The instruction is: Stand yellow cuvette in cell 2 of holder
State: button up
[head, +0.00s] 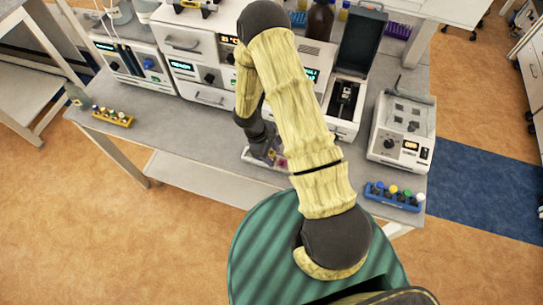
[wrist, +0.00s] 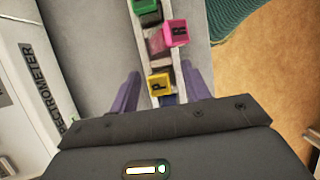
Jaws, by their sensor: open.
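My gripper (wrist: 161,74) is open, its two purple fingers apart on either side of the yellow cuvette (wrist: 159,86). The yellow cuvette has a square top marked with a dark letter P and sits at the near end of the pale holder (wrist: 153,62). I cannot tell whether the fingers touch it, and its lower part is hidden. A pink cuvette (wrist: 177,32) with a dark letter stands farther along the holder and looks tilted. A green cuvette (wrist: 147,8) is beyond it at the top edge. In the head view my arm partly hides the holder (head: 251,158) and my gripper (head: 267,156).
The spectrometer (wrist: 28,85) stands left of the holder in the wrist view. A blue rack (head: 392,197) with coloured caps is at the bench's right, below a white instrument (head: 402,130). A yellow rack (head: 112,117) is at the left. Bench left of the holder is clear.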

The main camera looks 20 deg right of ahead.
aim_at(271, 153)
grip_shut()
jog(key=shift+r, duration=0.1)
jog(key=shift+r+b, duration=1.55)
jog(key=shift+r, duration=3.4)
